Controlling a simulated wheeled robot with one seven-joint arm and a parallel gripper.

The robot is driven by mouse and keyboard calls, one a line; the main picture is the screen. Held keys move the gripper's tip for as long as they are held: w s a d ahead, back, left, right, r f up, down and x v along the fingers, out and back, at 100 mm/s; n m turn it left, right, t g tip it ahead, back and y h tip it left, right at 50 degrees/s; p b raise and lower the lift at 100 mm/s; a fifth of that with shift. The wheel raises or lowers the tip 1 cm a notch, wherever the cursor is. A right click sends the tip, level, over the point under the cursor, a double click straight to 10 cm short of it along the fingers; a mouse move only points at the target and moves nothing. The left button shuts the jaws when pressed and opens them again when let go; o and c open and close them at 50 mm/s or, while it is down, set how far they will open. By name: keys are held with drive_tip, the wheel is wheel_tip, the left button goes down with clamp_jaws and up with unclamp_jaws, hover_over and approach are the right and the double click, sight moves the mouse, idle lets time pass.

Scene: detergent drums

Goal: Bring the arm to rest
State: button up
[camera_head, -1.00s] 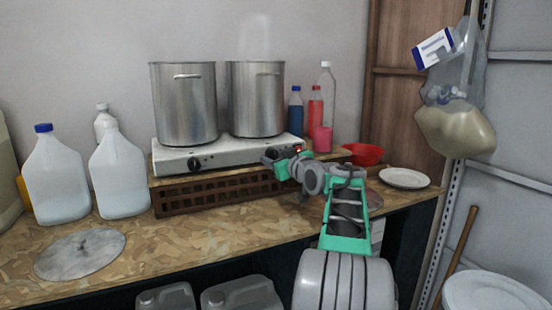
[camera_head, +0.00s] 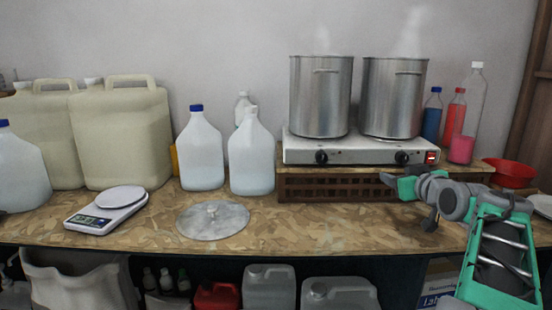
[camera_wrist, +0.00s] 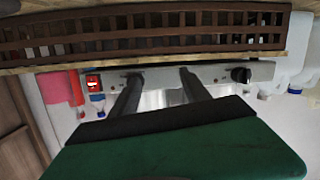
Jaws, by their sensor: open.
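My gripper (camera_head: 392,182) is at the right in the head view, in front of the wooden crate under the stove. In the wrist view, which is upside down, its two dark fingers (camera_wrist: 160,92) are apart with nothing between them. They point toward the white double hotplate (camera_head: 360,150), whose front panel also shows in the wrist view (camera_wrist: 220,73). A red switch (camera_head: 431,157) is at the panel's right end. My gripper looks apart from the switch. Two steel pots (camera_head: 320,98) (camera_head: 393,98) stand on the hotplate, with steam above them.
White jugs (camera_head: 201,155), beige canisters (camera_head: 125,135), a scale (camera_head: 107,210) and a metal lid (camera_head: 213,221) are on the left of the bench. Bottles (camera_head: 454,118), a pink cup (camera_head: 461,150) and a red bowl (camera_head: 512,173) are on the right. Bare bench lies front centre.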

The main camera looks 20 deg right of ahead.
drive_tip(key=a+f+g+y+p, duration=0.1)
drive_tip(key=a+p, duration=0.1)
drive_tip(key=a, duration=0.5)
drive_tip(key=s+a+f+g+y+p, duration=0.1)
drive_tip(key=a+f+g+p, duration=0.1)
drive_tip(key=a, duration=0.6)
drive_tip(key=s+a+f+g+y+p, duration=0.1)
drive_tip(key=a+g+p, duration=0.1)
drive_tip(key=a, duration=0.5)
drive_tip(key=shift+a+f+n+p, duration=0.3)
drive_tip(key=shift+f+p, duration=0.1)
drive_tip(key=shift+p, duration=0.2)
drive_tip(key=s+a+f+g+p, duration=0.3)
drive_tip(key=s+a, duration=0.3)
drive_tip(key=s, duration=0.3)
drive_tip(key=s+a+f+g+p, duration=0.3)
drive_tip(key=s+a, duration=0.4)
drive_tip(key=s, duration=0.3)
wheel_tip(320, 180, down, 2)
drive_tip(key=shift+f+g, duration=0.15)
drive_tip(key=shift+g, duration=0.35)
